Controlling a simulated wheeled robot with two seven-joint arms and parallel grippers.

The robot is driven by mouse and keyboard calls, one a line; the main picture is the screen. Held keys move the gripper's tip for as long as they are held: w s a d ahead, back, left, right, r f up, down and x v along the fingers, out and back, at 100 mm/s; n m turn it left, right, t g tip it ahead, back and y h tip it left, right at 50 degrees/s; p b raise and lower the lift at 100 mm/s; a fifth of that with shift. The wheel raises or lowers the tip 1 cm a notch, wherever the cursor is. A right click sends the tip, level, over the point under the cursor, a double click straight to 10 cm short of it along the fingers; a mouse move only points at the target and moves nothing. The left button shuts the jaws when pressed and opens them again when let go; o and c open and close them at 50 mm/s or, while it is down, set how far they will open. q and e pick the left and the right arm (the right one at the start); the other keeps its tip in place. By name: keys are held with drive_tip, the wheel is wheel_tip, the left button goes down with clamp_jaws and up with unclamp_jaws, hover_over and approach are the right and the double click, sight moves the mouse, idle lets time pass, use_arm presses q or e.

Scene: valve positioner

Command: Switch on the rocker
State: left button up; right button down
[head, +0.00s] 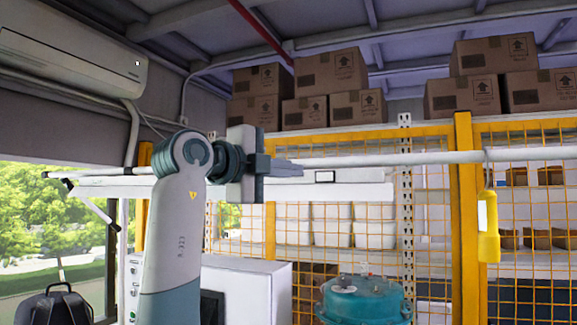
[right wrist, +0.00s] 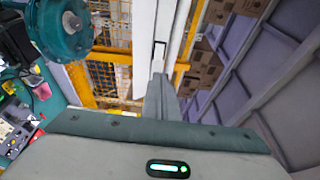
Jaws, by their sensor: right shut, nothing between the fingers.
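The rocker (head: 325,176) is a small pale rectangle in a dark frame on the front of a long white beam (head: 365,191). It also shows in the right wrist view (right wrist: 159,50), just beyond the fingertips. My right gripper (head: 300,170) is shut and empty, with its fingers pointing right along the beam. Its tips are just left of the rocker in the head view. In the right wrist view the closed fingers (right wrist: 160,80) point straight at the rocker's near end. I cannot tell whether they touch it. Which side of the rocker is pressed is too small to tell. My left gripper is not in view.
A white pipe (head: 420,159) runs along the beam, with a yellow pendant (head: 488,228) hanging at the right. A teal valve body (head: 362,299) stands below. Yellow mesh fencing (head: 462,215) and shelves with cardboard boxes (head: 330,72) stand behind.

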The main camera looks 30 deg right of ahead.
drive_tip(key=p, duration=0.5)
approach(332, 174)
drive_tip(key=x, duration=0.5)
drive_tip(key=shift+w+d+p, duration=0.25)
drive_tip(key=shift+d+p, duration=0.2)
drive_tip(key=shift+d, duration=0.2)
drive_tip(key=shift+d, duration=0.1)
